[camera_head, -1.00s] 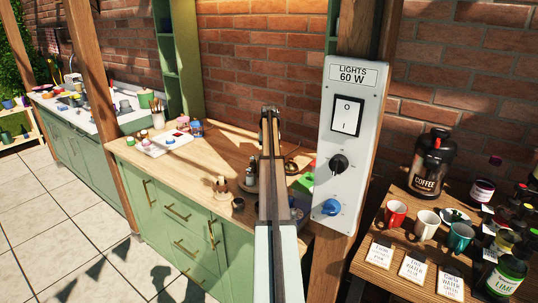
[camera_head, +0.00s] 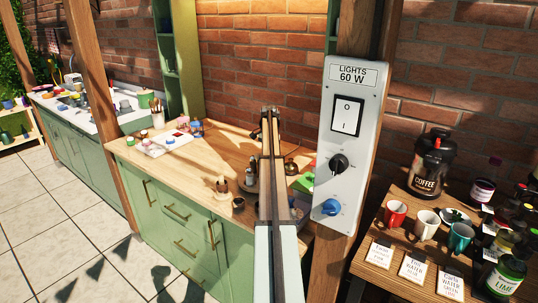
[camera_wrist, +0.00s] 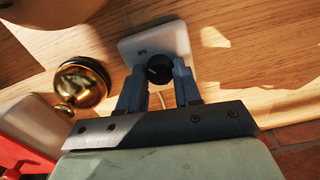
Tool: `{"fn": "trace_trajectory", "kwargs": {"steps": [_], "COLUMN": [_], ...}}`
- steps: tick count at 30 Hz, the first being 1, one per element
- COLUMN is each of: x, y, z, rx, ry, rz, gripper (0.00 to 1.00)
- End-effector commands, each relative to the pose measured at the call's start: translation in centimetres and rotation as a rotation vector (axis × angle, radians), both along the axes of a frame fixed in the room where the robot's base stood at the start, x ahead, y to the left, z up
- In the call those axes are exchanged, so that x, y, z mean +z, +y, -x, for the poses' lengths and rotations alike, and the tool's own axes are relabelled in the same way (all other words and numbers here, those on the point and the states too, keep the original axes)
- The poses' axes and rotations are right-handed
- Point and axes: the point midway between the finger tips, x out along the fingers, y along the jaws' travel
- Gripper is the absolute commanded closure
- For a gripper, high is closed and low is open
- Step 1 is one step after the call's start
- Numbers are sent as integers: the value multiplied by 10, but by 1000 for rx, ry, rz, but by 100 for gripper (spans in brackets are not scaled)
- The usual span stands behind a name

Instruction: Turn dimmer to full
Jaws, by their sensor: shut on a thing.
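A small white box (camera_wrist: 176,40) with a round black knob (camera_wrist: 159,69) and a cord lies on the wooden counter in the wrist view. The marking beside the knob is too small to read. My gripper (camera_wrist: 160,74) has one blue-grey finger on each side of the knob and is shut on it. In the head view my arm reaches out over the counter and hides the box, the knob and my fingers. A white panel (camera_head: 350,195) reading "LIGHTS 60 W" is on a wooden post, with a rocker switch (camera_head: 346,115), a black knob (camera_head: 338,163) and a blue knob (camera_head: 330,207).
A brass bell-like object (camera_wrist: 80,84) stands close left of my gripper. A red object (camera_wrist: 22,150) is at the lower left. Small bottles and a tray stand on the counter (camera_head: 200,165). A side table (camera_head: 382,254) with mugs and jars is at the right.

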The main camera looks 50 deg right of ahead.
Motion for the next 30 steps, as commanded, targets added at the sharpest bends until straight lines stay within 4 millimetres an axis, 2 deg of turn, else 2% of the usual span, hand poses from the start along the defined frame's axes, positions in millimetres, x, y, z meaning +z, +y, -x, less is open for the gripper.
{"fn": "trace_trajectory", "kwargs": {"steps": [9,26,27,30], "x": [0,0,0,0], "y": [0,0,0,0], "z": [0,0,0,0], "rx": [-121,-147,-147,-146], "ry": [-1,-1,-1,-1], "rz": [1,0,0,0], "gripper": [97,97,63,53]}}
